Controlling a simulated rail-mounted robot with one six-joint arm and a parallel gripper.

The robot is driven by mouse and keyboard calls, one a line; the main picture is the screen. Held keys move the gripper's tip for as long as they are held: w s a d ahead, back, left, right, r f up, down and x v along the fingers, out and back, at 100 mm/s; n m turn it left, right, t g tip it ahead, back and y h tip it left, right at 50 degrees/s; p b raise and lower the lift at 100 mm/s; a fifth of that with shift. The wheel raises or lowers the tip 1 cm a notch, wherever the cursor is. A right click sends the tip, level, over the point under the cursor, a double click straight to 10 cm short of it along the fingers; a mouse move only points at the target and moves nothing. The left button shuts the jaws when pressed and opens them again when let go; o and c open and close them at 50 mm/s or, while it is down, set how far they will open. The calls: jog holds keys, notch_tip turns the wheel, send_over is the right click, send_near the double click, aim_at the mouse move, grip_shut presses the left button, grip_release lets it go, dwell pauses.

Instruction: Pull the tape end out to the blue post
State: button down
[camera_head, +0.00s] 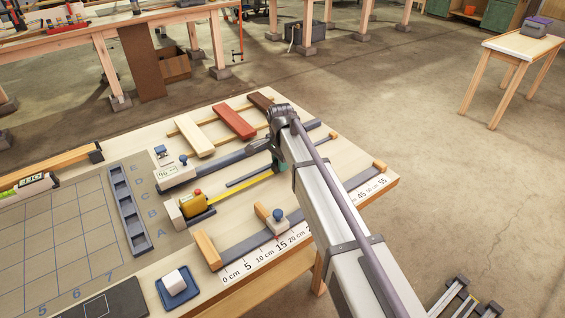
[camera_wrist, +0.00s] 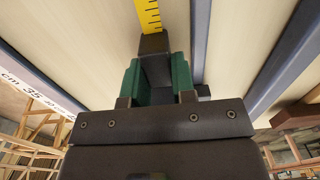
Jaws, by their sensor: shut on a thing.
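A yellow tape measure (camera_head: 193,204) with a red button sits on the bench. Its yellow tape (camera_head: 240,187) is drawn out to the right, ending at my gripper (camera_head: 276,166). In the wrist view the tape (camera_wrist: 149,14) runs to a dark end piece (camera_wrist: 153,44) between my green fingers (camera_wrist: 157,72), which are shut on it. No blue post can be made out for sure; my arm hides part of the bench. A blue knob (camera_head: 278,214) tops a sliding block near the scale, and another blue knob (camera_head: 183,159) stands behind the tape measure.
A dark rail (camera_head: 250,240) and a white centimetre scale (camera_head: 262,256) run along the front of the bench. Coloured boards (camera_head: 234,121) lie at the back. A blue tray (camera_head: 178,289) with a white block stands front left. A divided rack (camera_head: 129,211) lies left of the tape measure.

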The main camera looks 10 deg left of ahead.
jog(key=c, duration=0.9)
grip_release()
notch_tip(320, 180, up, 11)
jog(key=p, duration=1)
jog(key=shift+f+p, duration=0.1)
jog(key=shift+p, duration=0.3)
jog(key=shift+c, duration=0.4)
